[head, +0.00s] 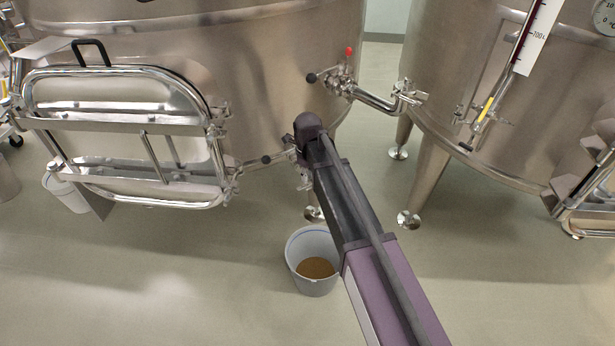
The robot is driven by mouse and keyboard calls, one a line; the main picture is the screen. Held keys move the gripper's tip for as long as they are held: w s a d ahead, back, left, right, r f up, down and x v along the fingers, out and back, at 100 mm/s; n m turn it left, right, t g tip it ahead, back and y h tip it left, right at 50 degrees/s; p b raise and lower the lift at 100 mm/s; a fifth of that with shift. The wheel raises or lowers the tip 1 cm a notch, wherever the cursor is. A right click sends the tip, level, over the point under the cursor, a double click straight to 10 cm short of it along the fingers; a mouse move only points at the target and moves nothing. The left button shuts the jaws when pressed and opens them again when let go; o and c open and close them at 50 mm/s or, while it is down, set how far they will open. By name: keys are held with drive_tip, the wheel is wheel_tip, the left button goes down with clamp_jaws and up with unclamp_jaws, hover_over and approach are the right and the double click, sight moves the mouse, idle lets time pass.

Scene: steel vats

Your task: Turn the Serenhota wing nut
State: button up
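I cannot pick out a wing nut marked Serenhota; no such name is readable. A rectangular steel hatch (120,130) with a black handle (92,52) is on the left vat (260,70). Small metal fasteners (216,120) sit along its right edge, too small to tell their shape. My purple and black arm reaches from the lower right up to the front of the left vat, right of the hatch. My gripper does not show; the arm's dark end joint seems to hide it. My arm also covers part of a valve fitting (303,178) low on the vat.
A white bucket (312,245) with brown contents stands on the floor beside my arm. Another bucket (66,193) is under the hatch. A valve with a red knob (348,52) and a pipe (375,100) lie between the vats. The right vat (470,70) has a gauge (538,36).

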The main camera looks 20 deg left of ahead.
clamp_jaws()
